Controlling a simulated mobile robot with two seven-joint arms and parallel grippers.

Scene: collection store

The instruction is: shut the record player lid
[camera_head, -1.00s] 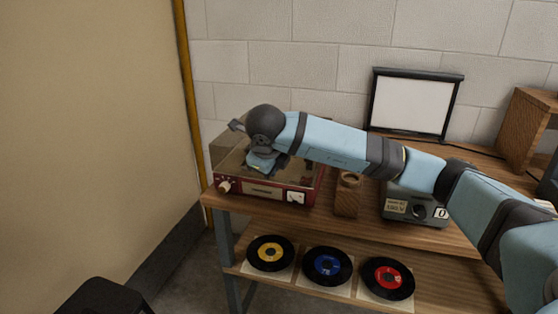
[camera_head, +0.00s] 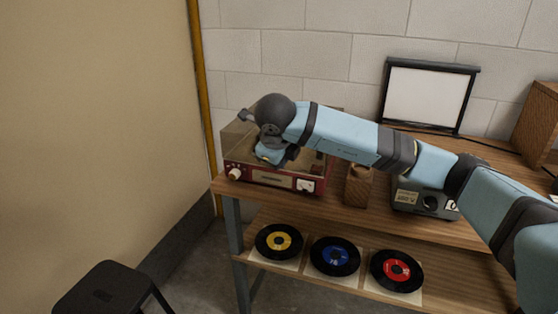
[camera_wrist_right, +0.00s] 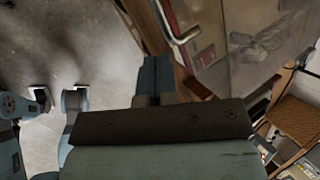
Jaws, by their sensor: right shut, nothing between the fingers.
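The record player (camera_head: 262,178) is a red case with a cream knob and a small dial on its front, at the left end of the wooden table. Its smoky clear lid (camera_head: 238,139) is over the case, partly hidden behind my right wrist; I cannot tell whether it is fully down. My right gripper (camera_head: 268,156) is at the lid, pointing down. In the right wrist view my right gripper's fingers (camera_wrist_right: 157,66) are together and empty, beside the player's red edge and the clear lid (camera_wrist_right: 225,45). Contact is unclear. My left gripper is not in view.
A wooden block (camera_head: 359,186) and a grey device (camera_head: 424,203) stand right of the player. A framed white panel (camera_head: 430,95) is behind. Several records, one yellow-centred (camera_head: 279,241), lie on the lower shelf. A black stool (camera_head: 106,290) stands on the floor at front left.

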